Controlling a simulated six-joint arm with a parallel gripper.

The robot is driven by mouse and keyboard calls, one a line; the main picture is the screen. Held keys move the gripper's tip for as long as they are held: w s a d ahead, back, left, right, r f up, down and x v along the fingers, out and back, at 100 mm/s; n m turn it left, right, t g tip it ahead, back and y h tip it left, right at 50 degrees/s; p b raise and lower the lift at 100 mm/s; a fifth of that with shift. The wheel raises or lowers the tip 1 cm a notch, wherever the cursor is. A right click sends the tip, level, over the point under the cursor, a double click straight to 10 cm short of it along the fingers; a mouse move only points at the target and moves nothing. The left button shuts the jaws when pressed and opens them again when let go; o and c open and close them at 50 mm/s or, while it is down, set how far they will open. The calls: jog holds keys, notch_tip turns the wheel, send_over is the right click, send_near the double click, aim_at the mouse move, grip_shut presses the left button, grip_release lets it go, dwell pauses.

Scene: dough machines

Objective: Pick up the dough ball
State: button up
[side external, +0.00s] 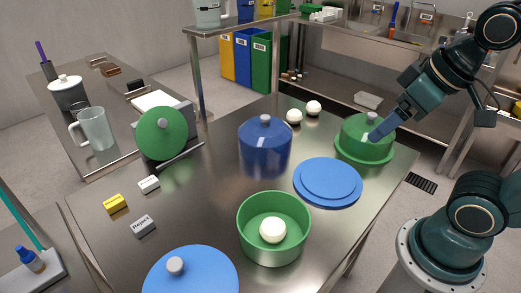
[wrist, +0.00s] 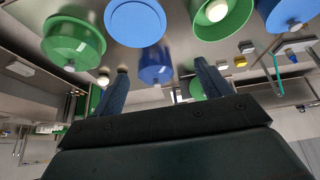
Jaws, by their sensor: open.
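A white dough ball (side external: 273,230) sits inside an open green bowl (side external: 246,238) at the front of the steel table. In the wrist view the same ball (wrist: 216,10) shows in the bowl at the top edge. Two more white balls, one left (side external: 293,117) and one right (side external: 313,108), lie at the back of the table. One white ball (wrist: 103,80) shows beside the left finger in the wrist view. My gripper (side external: 374,134) is open and empty, overlapping the green lidded pot in the side view. Its spread fingers (wrist: 161,70) show in the wrist view.
A green lidded pot (side external: 356,131) stands at the back right. A blue lidded pot (side external: 264,150), blue disc (side external: 328,182), blue lid (side external: 192,275) and upright green round piece (side external: 162,132) are around. Small yellow (side external: 115,203) and grey blocks (side external: 144,226) lie left, with bare steel between.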

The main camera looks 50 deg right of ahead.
jog(key=w+a+f+n+g+y, duration=0.2)
jog(key=w+a+f+n, duration=0.4)
jog(key=n, duration=0.3)
jog(key=n+g+y, duration=0.3)
jog(key=n, duration=0.5)
send_near(274, 222)
jog(key=v, duration=0.3)
jog(key=shift+w+a+r, duration=0.15)
jog(key=shift+w+a, duration=0.05)
jog(key=shift+x, duration=4.3)
jog(key=shift+s+d+h, duration=0.15)
jog(key=shift+h, duration=0.15)
jog(key=shift+x, duration=2.65)
jog(key=shift+c, duration=0.3)
jog(key=c, duration=1.1)
